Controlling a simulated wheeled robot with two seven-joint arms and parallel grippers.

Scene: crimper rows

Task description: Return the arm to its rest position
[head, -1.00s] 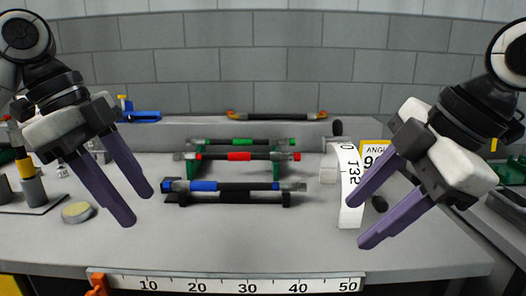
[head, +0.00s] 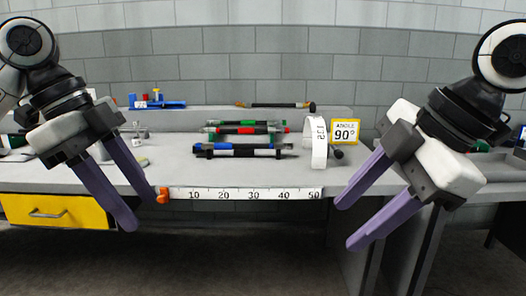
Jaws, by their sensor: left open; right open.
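My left gripper (head: 138,211) is open and empty in the head view, its purple fingers pointing down to the right at the bench's front edge. My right gripper (head: 349,224) is open and empty, its fingers pointing down to the left in front of the bench. Both appear apart from the tools. A blue-and-black tool (head: 223,147) lies across a low rack in the middle of the bench. A red-banded tool (head: 241,130) and a green-banded tool (head: 247,123) lie in rows behind it. Another dark tool (head: 278,105) lies on the back ledge.
A ruler strip (head: 255,193) runs along the front edge, with an orange piece (head: 162,195) at its left end. A white curved scale (head: 317,160) and a yellow-edged "90°" sign (head: 345,132) stand right. A yellow drawer (head: 80,212) is under the bench at left. Open floor shows below.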

